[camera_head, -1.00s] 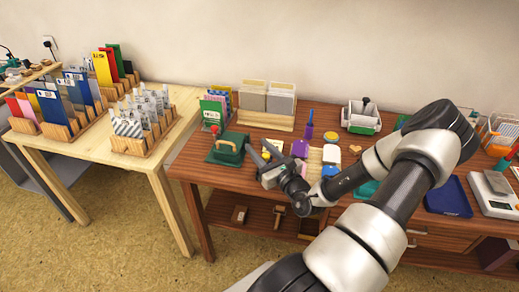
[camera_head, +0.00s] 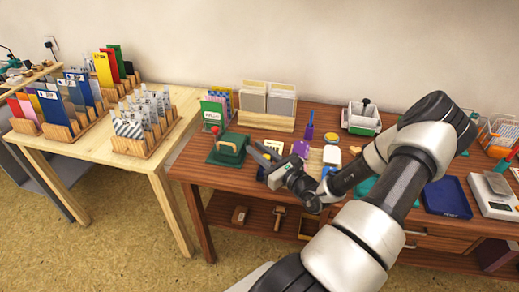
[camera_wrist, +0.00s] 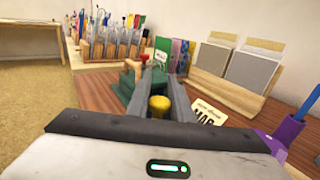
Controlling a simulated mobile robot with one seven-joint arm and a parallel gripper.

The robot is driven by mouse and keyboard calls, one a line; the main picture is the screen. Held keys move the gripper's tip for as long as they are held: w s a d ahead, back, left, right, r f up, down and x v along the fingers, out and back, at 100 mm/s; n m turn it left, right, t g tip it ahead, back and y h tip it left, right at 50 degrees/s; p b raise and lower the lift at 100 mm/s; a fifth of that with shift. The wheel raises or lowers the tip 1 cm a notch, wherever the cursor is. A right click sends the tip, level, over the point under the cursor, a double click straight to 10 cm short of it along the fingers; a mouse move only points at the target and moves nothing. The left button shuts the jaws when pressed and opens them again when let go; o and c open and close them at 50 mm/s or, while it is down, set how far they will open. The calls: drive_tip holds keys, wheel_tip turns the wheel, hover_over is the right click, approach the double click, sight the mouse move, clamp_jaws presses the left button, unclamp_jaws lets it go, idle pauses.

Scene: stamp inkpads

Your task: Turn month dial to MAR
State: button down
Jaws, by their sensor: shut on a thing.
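My gripper hides the yellow knob in the head view, and any dial markings cannot be seen.
A wooden holder with grey pads (camera_head: 266,121) stands behind, with colored cards (camera_head: 216,108) left of it. A pale table (camera_head: 120,171) with card racks is at the left.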

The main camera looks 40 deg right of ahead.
drive_tip(key=n+g+y, duration=0.1)
drive_tip(key=n+y, duration=0.1)
drive_tip(key=a+n+g+y, duration=0.1)
drive_tip(key=y, duration=0.2)
drive_tip(key=n+y+b, duration=0.1)
drive_tip(key=n+y, duration=0.1)
drive_tip(key=y, duration=0.1)
drive_tip(key=shift+s+a+f+n+g, duration=0.15)
drive_tip(key=shift+s+a+n+g, duration=0.15)
drive_tip(key=shift+g, duration=0.1)
drive_tip(key=shift+s+a+n+g+y, duration=0.1)
drive_tip(key=shift+a+n+g+y, duration=0.15)
drive_tip(key=shift+n+g+y, duration=0.5)
drive_tip(key=shift+t, duration=0.25)
drive_tip(key=c, duration=1.6)
unclamp_jaws()
drive_tip(key=v, duration=1.7)
drive_tip(key=shift+s+d+p, duration=0.1)
drive_tip(key=shift+d+p, duration=0.15)
drive_tip(key=shift+p, duration=0.15)
